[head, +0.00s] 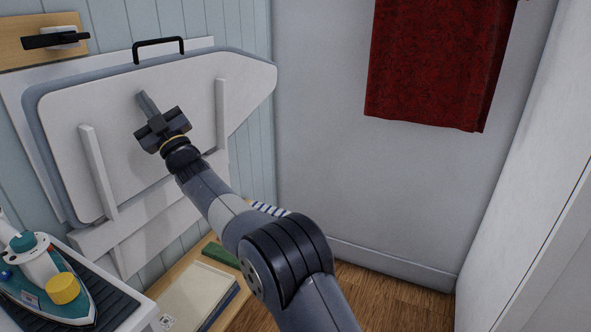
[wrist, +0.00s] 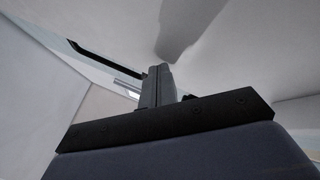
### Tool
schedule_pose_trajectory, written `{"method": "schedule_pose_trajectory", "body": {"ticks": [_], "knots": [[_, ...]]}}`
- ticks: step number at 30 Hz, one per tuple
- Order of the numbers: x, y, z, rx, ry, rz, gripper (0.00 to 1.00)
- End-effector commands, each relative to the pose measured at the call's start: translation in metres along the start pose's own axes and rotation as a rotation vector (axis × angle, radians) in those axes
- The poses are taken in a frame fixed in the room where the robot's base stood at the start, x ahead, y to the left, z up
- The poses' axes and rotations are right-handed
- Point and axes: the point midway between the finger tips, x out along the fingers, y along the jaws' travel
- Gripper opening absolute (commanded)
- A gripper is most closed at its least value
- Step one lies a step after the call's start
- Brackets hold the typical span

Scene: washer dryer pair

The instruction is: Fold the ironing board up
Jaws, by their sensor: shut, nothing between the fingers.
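The ironing board (head: 190,95) stands up on its hinge near the wall, its white underside towards me. It leans close to its white wall panel (head: 15,95), and I cannot tell whether the two touch behind. A black handle (head: 158,42) sits on the board's top edge. Two white struts (head: 98,172) run along the underside. My gripper (head: 147,103) is shut and empty, its fingertips at the middle of the underside, touching or very near it. In the wrist view my shut fingers (wrist: 157,84) point at the pale board surface (wrist: 235,50).
A black latch (head: 55,39) on a wooden strip is at the upper left. A low shelf with flat items (head: 195,297) lies below the board. A red towel (head: 430,65) hangs at right.

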Motion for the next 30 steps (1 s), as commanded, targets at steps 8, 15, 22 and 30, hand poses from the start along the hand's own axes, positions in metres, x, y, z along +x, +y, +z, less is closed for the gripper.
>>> {"method": "schedule_pose_trajectory", "body": {"ticks": [8,15,22,30], "knots": [[0.014,-0.005,0.003,0.001,-0.003,-0.002,0.00],[0.012,-0.008,0.007,-0.001,-0.001,0.000,0.00],[-0.002,0.001,0.001,-0.002,0.000,0.000,0.00],[-0.019,0.013,-0.009,-0.001,-0.001,0.001,0.00]]}}
